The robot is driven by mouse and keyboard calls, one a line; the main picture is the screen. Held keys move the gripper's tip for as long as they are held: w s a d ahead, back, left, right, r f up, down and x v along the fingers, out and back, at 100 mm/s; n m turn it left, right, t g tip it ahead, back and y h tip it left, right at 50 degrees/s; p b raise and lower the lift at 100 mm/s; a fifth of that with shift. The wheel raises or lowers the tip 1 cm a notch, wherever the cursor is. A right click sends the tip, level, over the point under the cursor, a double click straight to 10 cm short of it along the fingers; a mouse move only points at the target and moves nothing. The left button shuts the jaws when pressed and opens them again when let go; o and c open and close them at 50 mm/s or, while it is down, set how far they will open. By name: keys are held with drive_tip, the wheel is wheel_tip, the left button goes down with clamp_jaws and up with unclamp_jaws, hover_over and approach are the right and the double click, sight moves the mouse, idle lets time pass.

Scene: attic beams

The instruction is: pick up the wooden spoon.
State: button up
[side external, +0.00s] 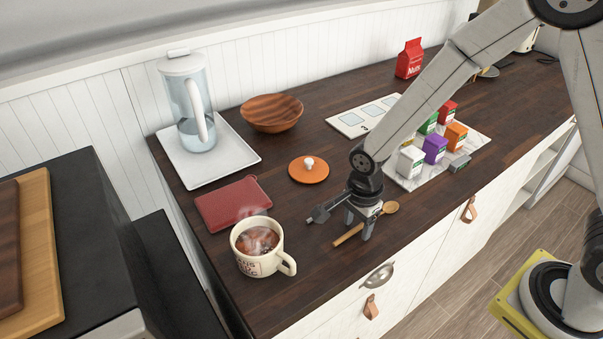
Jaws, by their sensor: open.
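The wooden spoon (390,208) lies on the dark wooden counter near its front edge. Its bowl points to the right and its handle runs down to the left. My gripper (358,231) points down over the middle of the spoon. Its jaws are open, and the fingers hide part of the handle. I cannot tell whether the fingertips reach the counter or touch the spoon.
A steaming mug (252,262) stands left of my gripper. A red book-like item (232,202), an orange lid (309,171), a wooden bowl (271,112) and a water pitcher (189,110) on a white tray (236,151) lie behind. Several small boxes stand on a marble board (404,182) to the right.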

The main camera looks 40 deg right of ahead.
sight(357, 227)
idle(0.5)
clamp_jaws()
wheel_tip(357, 227, up, 10)
idle(1.1)
idle(0.4)
